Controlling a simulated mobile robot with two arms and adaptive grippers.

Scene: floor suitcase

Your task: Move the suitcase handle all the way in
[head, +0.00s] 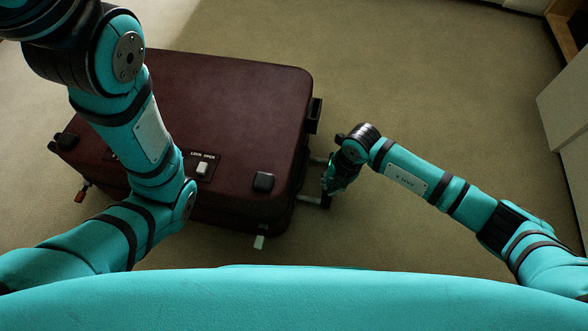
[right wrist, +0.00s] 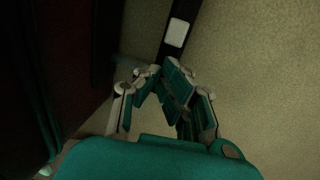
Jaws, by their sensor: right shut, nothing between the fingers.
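The maroon suitcase (head: 235,100) lies flat on the floor. Its handle (head: 326,201) stands out a short way from the right side on pale rods, with a gap between its dark bar and the case. My right gripper (head: 329,183) is at the outer side of the handle bar, shut and empty. In the right wrist view the shut fingers (right wrist: 165,75) are at the dark handle bar (right wrist: 182,12), which has a pale patch; I cannot tell whether they touch. The suitcase side (right wrist: 65,55) is dark at the left there. My left gripper is out of view.
My left arm crosses over the left part of the suitcase. Beige carpet (head: 400,80) is open behind and right of the case. A pale cabinet (head: 562,105) stands at the right edge. Small feet and latches stick out of the suitcase's near side.

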